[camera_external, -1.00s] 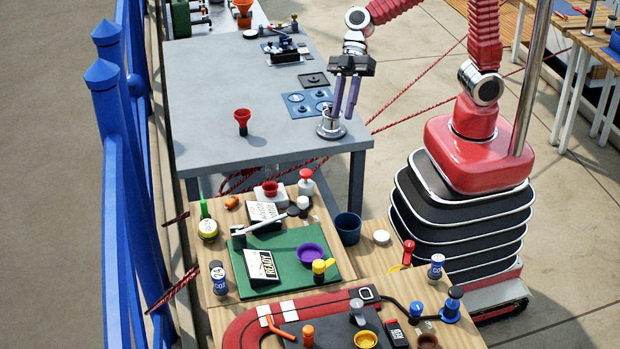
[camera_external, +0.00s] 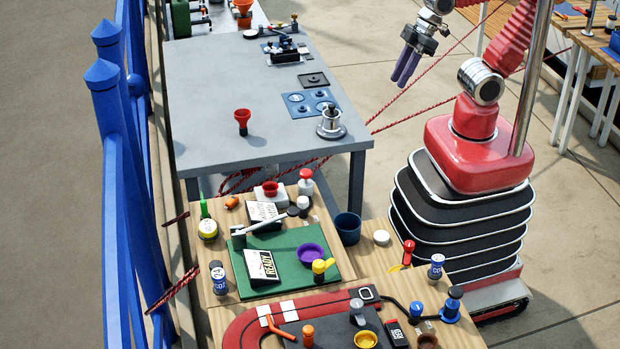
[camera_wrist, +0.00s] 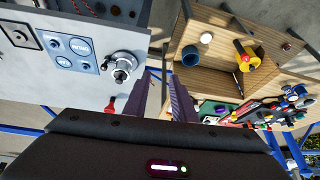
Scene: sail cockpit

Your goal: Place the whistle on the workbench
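A small orange piece (camera_external: 232,202) at the back left of the wooden table (camera_external: 222,242) may be the whistle, but it is too small to be sure. The grey-topped table (camera_external: 195,110) stands behind the wooden one; I cannot tell which of them is the workbench. My gripper (camera_external: 401,82) hangs in the air right of the grey table, above the floor and far from the orange piece. Its purple fingers point down, apart and empty; the gap between them also shows in the wrist view (camera_wrist: 162,75).
A silver winch (camera_external: 331,122) stands at the grey table's near right corner, beside a blue panel (camera_external: 308,102). A red funnel-like piece (camera_external: 242,121) stands nearby. The wooden table is crowded, with a green mat (camera_external: 290,278) and a dark blue cup (camera_external: 348,228). A blue fence (camera_external: 120,160) runs along the left.

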